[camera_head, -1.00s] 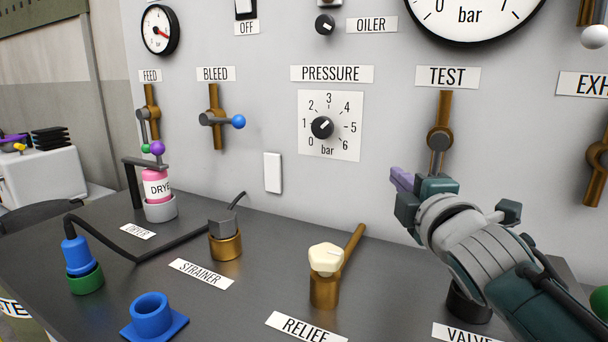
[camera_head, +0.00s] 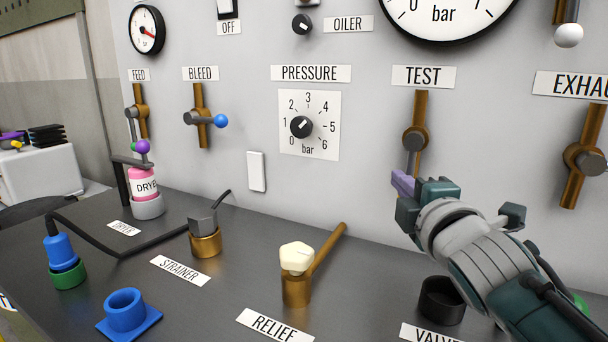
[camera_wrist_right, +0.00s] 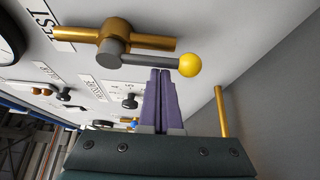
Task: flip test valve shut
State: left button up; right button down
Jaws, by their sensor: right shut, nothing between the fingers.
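The test valve (camera_head: 415,139) sits under the TEST label on the grey panel, with an upright brass pipe and a round grey hub. Its grey lever hangs straight down along the pipe, and its lower end is hidden behind my right gripper in the head view. In the right wrist view the lever (camera_wrist_right: 150,61) ends in a yellow ball (camera_wrist_right: 190,64). My right gripper (camera_head: 403,183) is shut and empty. Its purple fingertips (camera_wrist_right: 160,75) are close beside the lever near the ball, on the lever's left side as the panel is seen. I cannot tell whether they touch. My left gripper is not in view.
The bleed valve (camera_head: 202,117) and exhaust valve (camera_head: 585,158) flank the pressure dial (camera_head: 302,127) and test valve. Below, a relief valve (camera_head: 296,275) and a black cup (camera_head: 441,301) stand on the dark bench. A brass rod (camera_wrist_right: 221,112) stands right of my fingers in the wrist view.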

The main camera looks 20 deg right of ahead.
jog(key=shift+s+d+n+p, duration=0.1)
jog(key=shift+n+p, duration=0.2)
jog(key=shift+p, duration=0.05)
jog(key=s+d+r+n+g+h+p, duration=0.1)
jog(key=n+g+p, duration=0.2)
jog(key=p, duration=0.4)
jog(key=s+d+r+n+g+h+p, duration=0.1)
jog(key=s+r+n+g+p, duration=0.1)
jog(key=n+p, duration=0.2)
jog(key=s+d+r+n+g+h+p, duration=0.1)
jog(key=d+r+n+g+p, duration=0.1)
jog(key=p, duration=0.8)
jog(key=shift+s+r+n+g+p, duration=0.15)
jog(key=shift+s+n+g+p, duration=0.2)
jog(key=shift+n+g, duration=0.45)
